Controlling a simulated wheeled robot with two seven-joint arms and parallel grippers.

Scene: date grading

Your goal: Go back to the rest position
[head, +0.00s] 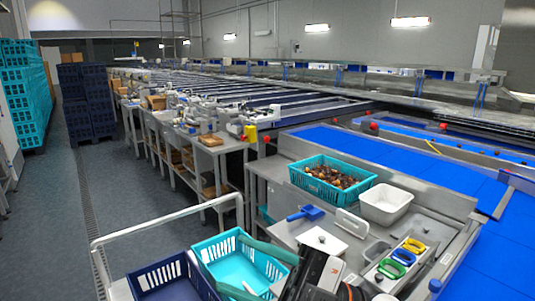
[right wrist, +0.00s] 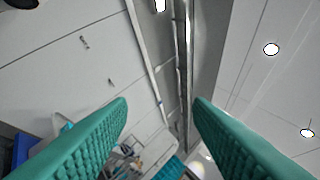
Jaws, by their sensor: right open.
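My right gripper (head: 229,262) comes in at the bottom middle of the head view, with two green fingers pointing left. It is in front of the empty turquoise crate (head: 217,241) in the picture and hides part of it. In the right wrist view the ribbed green fingers of this gripper (right wrist: 160,103) stand wide apart with nothing between them. That view faces pale panels and ceiling lights. My left gripper is in neither view.
A steel worktable (head: 278,210) holds a turquoise crate of dates (head: 321,162), a white tub (head: 386,195), a blue scoop (head: 306,213) and coloured handled tools (head: 402,256). A dark blue crate (head: 160,276) stands at bottom left. The aisle floor (head: 140,185) is clear.

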